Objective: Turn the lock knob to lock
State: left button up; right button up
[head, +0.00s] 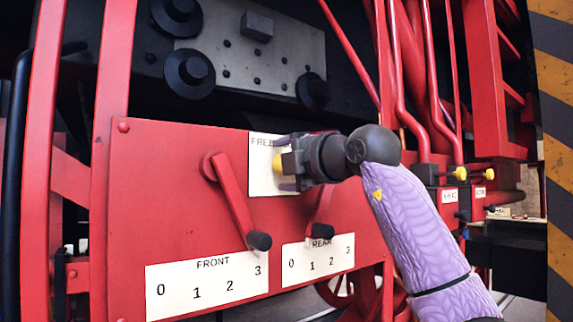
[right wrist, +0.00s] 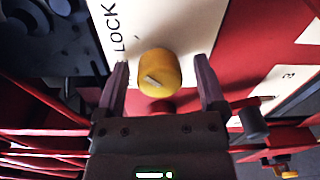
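The yellow lock knob (head: 277,162) sits on a white label plate (head: 262,184) on the red panel. In the head view the plate's upper text, partly covered, starts with "FRE". My right gripper (head: 286,164) is in front of the knob and partly hides it. In the right wrist view the round knob (right wrist: 160,68) lies between the two fingers of my right gripper (right wrist: 161,76), with a gap on each side. A small pale slanted mark shows on the knob. The word "LOCK" reads on the plate (right wrist: 138,28) there. My left gripper is not in view.
A red FRONT lever (head: 230,198) with a black grip hangs left of the knob, above a numbered plate (head: 205,287). A REAR lever (head: 321,212) hangs just below my right gripper. Red pipes (head: 405,90) and smaller yellow knobs (head: 460,173) stand at the right.

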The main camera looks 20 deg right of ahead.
jog(key=shift+s+d+f+b, duration=0.15)
jog(key=shift+s+b, duration=0.15)
jog(key=shift+b, duration=0.15)
jog(key=b+v, duration=0.4)
jog(key=v, duration=0.5)
jog(key=shift+b, duration=0.3)
jog(key=shift+s, duration=0.1)
